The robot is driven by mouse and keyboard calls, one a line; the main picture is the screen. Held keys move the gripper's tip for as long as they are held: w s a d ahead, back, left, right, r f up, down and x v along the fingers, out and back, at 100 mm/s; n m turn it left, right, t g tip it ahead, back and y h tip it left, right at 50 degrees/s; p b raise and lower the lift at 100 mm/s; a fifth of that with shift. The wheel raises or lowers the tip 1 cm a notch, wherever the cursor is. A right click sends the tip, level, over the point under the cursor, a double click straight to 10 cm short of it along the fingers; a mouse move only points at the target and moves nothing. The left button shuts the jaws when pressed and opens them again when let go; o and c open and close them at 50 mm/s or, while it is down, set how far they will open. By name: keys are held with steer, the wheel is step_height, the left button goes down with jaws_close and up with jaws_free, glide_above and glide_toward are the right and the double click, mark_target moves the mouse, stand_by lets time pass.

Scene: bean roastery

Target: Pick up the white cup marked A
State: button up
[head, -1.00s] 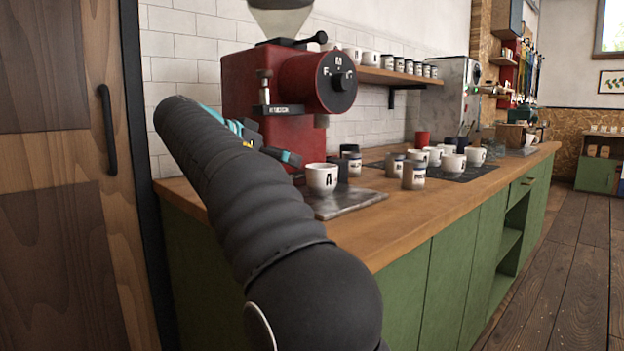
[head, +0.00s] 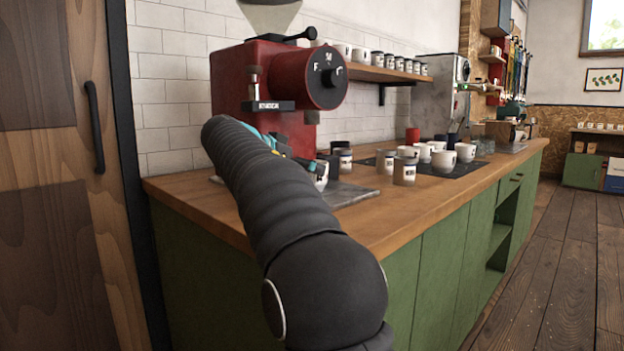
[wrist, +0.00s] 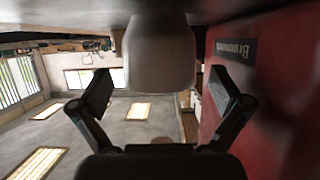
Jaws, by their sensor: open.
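The white cup (head: 321,182) stands on a grey slab (head: 352,196) in front of the red grinder. In the head view my arm and gripper (head: 318,166) hide most of it, and its letter A cannot be read now. In the wrist view the cup (wrist: 160,55) is a pale, plain shape at top centre. My gripper (wrist: 158,84) is open, with one finger to each side of the cup in that picture. I cannot tell whether a finger touches it.
The red grinder (head: 232,80) stands right behind the cup and fills the right of the wrist view. Several canisters, such as a grey one (head: 404,172), and white cups (head: 444,160) stand farther right. The wooden counter's front (head: 400,215) is clear.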

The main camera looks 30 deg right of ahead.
steer(key=x, duration=0.3)
steer(key=shift+r, duration=0.1)
steer(key=c, duration=1.4)
steer(key=shift+o, duration=0.2)
steer(key=shift+r, duration=0.1)
